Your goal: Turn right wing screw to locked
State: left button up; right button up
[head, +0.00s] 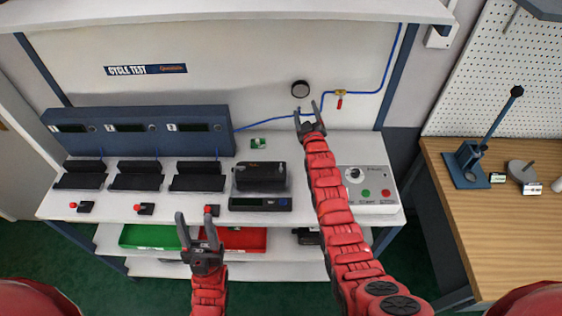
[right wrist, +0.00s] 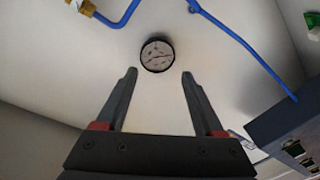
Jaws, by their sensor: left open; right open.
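I cannot make out a wing screw in either view. A black boxy device (head: 261,176), possibly the valve positioner, sits on a black scale (head: 260,203) on the white bench. My right gripper (head: 306,107) is open and empty, raised beyond the device near the back wall. In the right wrist view its open fingers (right wrist: 158,74) point toward a round dial gauge (right wrist: 157,55) on the wall, with nothing between them. My left gripper (head: 196,219) is open and empty at the bench's front edge.
Three black cradles (head: 138,176) stand left, before a blue display unit (head: 138,130). A control box (head: 362,190) with buttons stands right. A blue hose (right wrist: 231,30) and brass fitting (right wrist: 82,7) run along the wall. Green (head: 148,236) and red (head: 243,239) bins sit below.

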jog(key=w+a+f+n+g, duration=0.1)
jog(key=w+a+n+g, duration=0.1)
jog(key=a+n+g, duration=0.45)
jog(key=s+a+r+n+g+h, duration=0.1)
jog(key=s+r+n+g, duration=0.1)
jog(key=s+r+g, duration=0.35)
jog(key=s+a+r+n+g+h, duration=0.1)
jog(key=s+r+n+g, duration=0.15)
jog(key=s+g, duration=0.55)
jog(key=m+t+b, duration=0.1)
jog(key=t+b, duration=0.1)
jog(key=b, duration=1.1)
send_over(281, 166)
notch_tip(281, 166, down, 12)
jog(key=shift+f, duration=0.1)
notch_tip(281, 166, down, 3)
jog(key=shift+b, duration=0.5)
jog(key=shift+a+f+p, duration=0.1)
jog(key=shift+f+p, duration=0.3)
jog(key=shift+f, duration=0.35)
jog(key=shift+s+f, duration=0.1)
jog(key=shift+f, duration=0.15)
grip_shut()
